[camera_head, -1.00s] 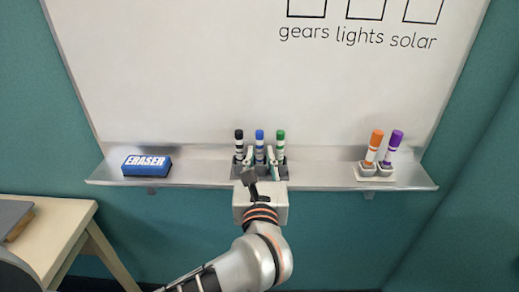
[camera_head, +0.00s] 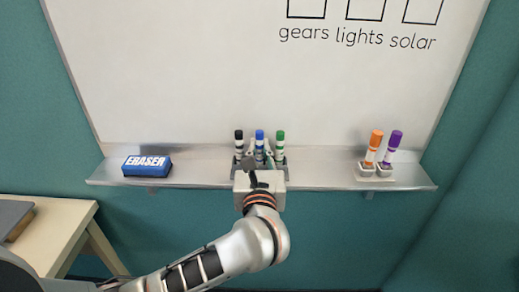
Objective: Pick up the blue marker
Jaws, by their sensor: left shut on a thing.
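The blue marker (camera_head: 259,139) stands upright, cap up, in the grey holder (camera_head: 281,168) on the whiteboard's ledge, between the black marker (camera_head: 239,141) and the green marker (camera_head: 280,141). My left gripper (camera_head: 259,154) reaches in from the front, its fingers close on both sides of the blue marker's white body, and is shut on it. The marker's lower end is hidden behind my gripper. My right gripper is not in view.
A blue eraser (camera_head: 147,166) lies on the ledge (camera_head: 205,172) to the left. An orange marker (camera_head: 374,145) and a purple marker (camera_head: 393,143) stand in a light holder on the right. A table (camera_head: 60,225) is at lower left.

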